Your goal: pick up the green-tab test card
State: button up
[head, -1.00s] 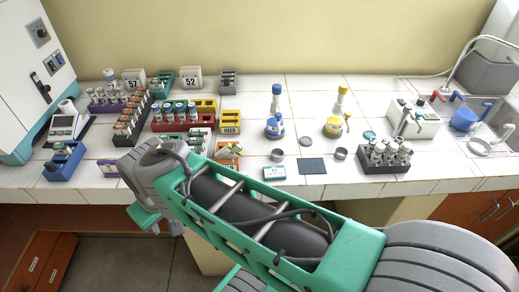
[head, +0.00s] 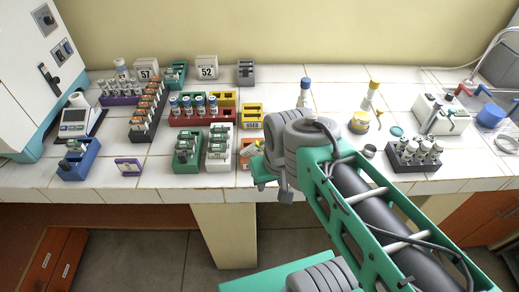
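No green-tab test card shows now. A small white card with a green-teal marking lay at the front of the bench earlier, and my arm now covers that area. A white card with a purple tab (head: 129,167) stands near the front edge at the left. My gripper (head: 271,186) is at the bench's front edge, right of the white rack. My wrist hides most of it, and its fingertips and anything between them cannot be made out.
A green rack (head: 187,150), a white rack (head: 219,150) and an orange container (head: 246,161) stand left of my gripper. A blue holder (head: 79,163) is far left. A dark vial rack (head: 415,160) is at the right. The tiled front strip between purple card and green rack is clear.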

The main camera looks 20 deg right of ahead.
aim_at(255, 148)
jog(key=u, duration=0.5)
jog(key=k, duration=0.6)
jog(key=u, duration=0.8)
jog(key=i, duration=0.9)
jog(key=z, duration=0.65)
